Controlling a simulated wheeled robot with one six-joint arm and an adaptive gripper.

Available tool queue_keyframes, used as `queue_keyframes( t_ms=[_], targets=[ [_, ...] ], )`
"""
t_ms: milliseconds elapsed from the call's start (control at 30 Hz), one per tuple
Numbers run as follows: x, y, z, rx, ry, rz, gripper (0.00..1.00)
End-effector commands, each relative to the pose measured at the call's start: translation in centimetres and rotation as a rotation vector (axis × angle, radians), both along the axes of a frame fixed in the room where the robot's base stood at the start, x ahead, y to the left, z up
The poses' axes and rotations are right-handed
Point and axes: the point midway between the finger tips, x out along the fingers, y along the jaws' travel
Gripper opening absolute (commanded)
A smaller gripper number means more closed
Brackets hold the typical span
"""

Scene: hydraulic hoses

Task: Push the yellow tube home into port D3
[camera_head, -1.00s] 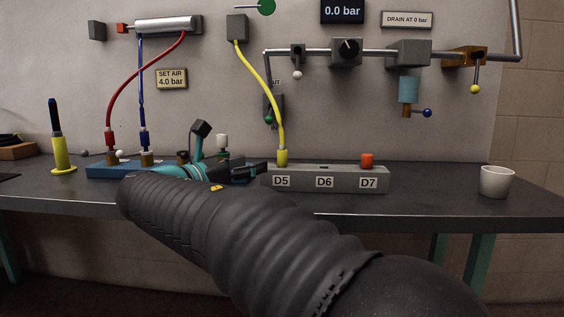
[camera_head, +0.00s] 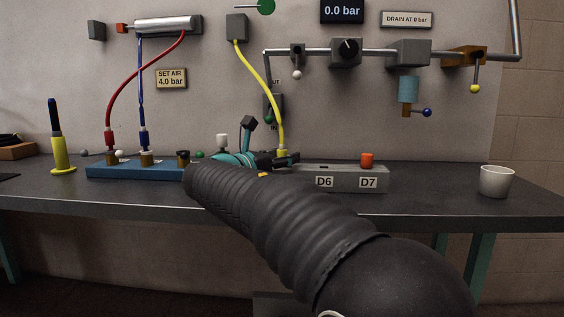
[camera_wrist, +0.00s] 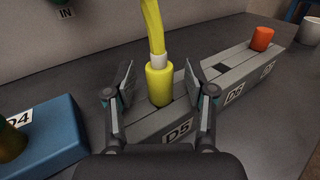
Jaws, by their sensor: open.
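The yellow tube (camera_head: 270,85) runs from a grey wall box (camera_head: 237,27) down to a yellow end plug with a white collar. This plug (camera_wrist: 160,82) stands upright at the grey block's (camera_head: 345,181) D5 end, not at D3. My gripper (camera_wrist: 160,95) is open, with one finger on each side of the plug and visible gaps to it. In the head view my gripper (camera_head: 282,160) is partly hidden by my arm. The blue block (camera_head: 130,172) has brass ports; its D4 label (camera_wrist: 20,119) shows in the wrist view. I see no D3 label.
Red (camera_head: 110,85) and blue (camera_head: 141,90) hoses stand in the blue block. An orange cap (camera_head: 367,160) sits near D7. A white cup (camera_head: 496,181) stands at the right. Pipes and valves line the wall above.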

Motion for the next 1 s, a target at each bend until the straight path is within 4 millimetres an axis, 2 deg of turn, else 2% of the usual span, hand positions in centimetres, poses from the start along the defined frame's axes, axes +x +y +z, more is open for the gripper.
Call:
queue_keyframes(
  t_ms=[167,200,400,433,767,867,1000],
  targets=[
    [0.1,0.0,0.0,0.0,0.0,0.001,0.55],
    [0.1,0.0,0.0,0.0,0.0,0.001,0.52],
    [0.1,0.0,0.0,0.0,0.0,0.001,0.02],
    [0.1,0.0,0.0,0.0,0.0,0.001,0.0],
    [0.0,0.0,0.4,0.0,-0.001,0.001,0.0],
    [0.0,0.0,1.4,0.001,-0.002,0.001,0.0],
    [0.1,0.0,4.0,0.003,-0.003,0.001,0.0]
  ],
)
